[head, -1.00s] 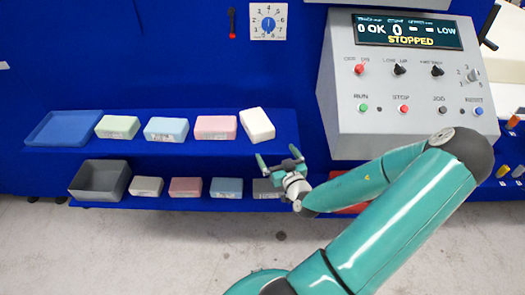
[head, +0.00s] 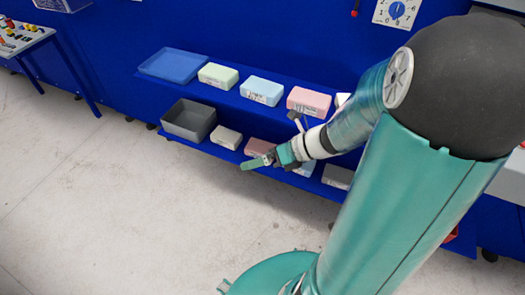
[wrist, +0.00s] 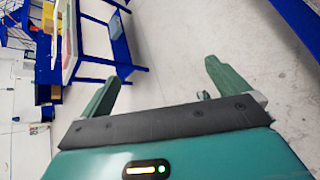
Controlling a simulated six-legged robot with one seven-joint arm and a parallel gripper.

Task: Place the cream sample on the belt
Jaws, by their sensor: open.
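A cream-white block (head: 342,99) shows at the right of the upper blue shelf, mostly hidden behind my arm. A paler beige block (head: 226,137) sits on the lower shelf beside the grey bin. I cannot tell for certain which is the cream sample. My gripper (head: 270,143) is open in front of the lower shelf, near the reddish block (head: 259,148). In the wrist view my gripper (wrist: 160,72) shows nothing between its fingers, only pale floor beyond. No belt is recognisable in these views.
A blue tray (head: 172,66) and green, blue and pink blocks line the upper shelf (head: 225,95). An empty-looking grey bin (head: 188,120) stands on the lower shelf. A table with small parts (head: 20,38) stands at far left. Floor in front is clear.

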